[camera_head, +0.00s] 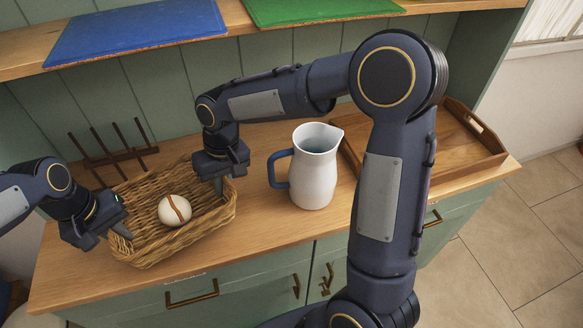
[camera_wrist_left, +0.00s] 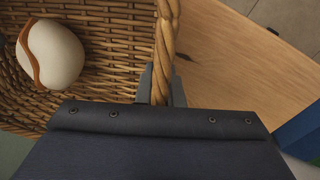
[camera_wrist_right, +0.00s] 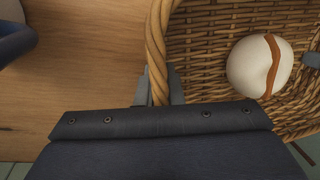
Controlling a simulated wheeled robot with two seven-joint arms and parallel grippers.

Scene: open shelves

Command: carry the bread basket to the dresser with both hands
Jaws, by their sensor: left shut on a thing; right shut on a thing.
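The wicker bread basket (camera_head: 150,248) rests on the wooden top of the green dresser (camera_head: 300,240), at its left part. A round white bun with a brown band (camera_head: 174,210) lies in it. My left gripper (camera_head: 122,232) is shut on the basket's left rim; the left wrist view shows the rim (camera_wrist_left: 166,45) between its fingers. My right gripper (camera_head: 219,184) is shut on the basket's right rim; the right wrist view shows that rim (camera_wrist_right: 155,45) between its fingers. The basket looks level. Its underside is hidden.
A white jug with a blue handle (camera_head: 314,178) stands right of the basket, close to my right arm. A wooden tray (camera_head: 470,166) lies at the right end. A dark rack (camera_head: 112,152) stands behind the basket. Blue (camera_head: 135,30) and green (camera_head: 320,8) mats lie on the shelf above.

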